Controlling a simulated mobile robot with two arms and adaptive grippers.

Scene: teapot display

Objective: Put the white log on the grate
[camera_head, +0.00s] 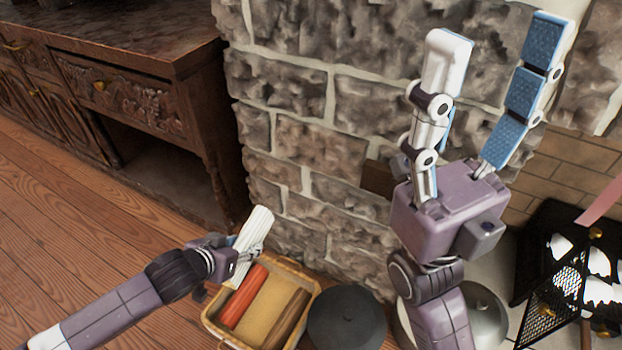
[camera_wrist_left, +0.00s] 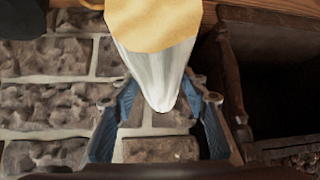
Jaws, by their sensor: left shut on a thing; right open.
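My left gripper (camera_head: 240,252) is shut on the white log (camera_head: 258,228), holding it tilted above the wicker basket. In the left wrist view, the log (camera_wrist_left: 160,68) is between the blue-padded fingers, its tan cut end towards the top. My right gripper (camera_head: 502,42) is open and empty, fingers pointing up in front of the stone wall. A black metal structure (camera_head: 548,225) at the far right, with white pieces (camera_head: 600,290) in it, appears to be the grate. It is partly cut off by the picture edge.
The stone wall (camera_head: 310,120) and carved wooden cabinet (camera_head: 130,90) are behind.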

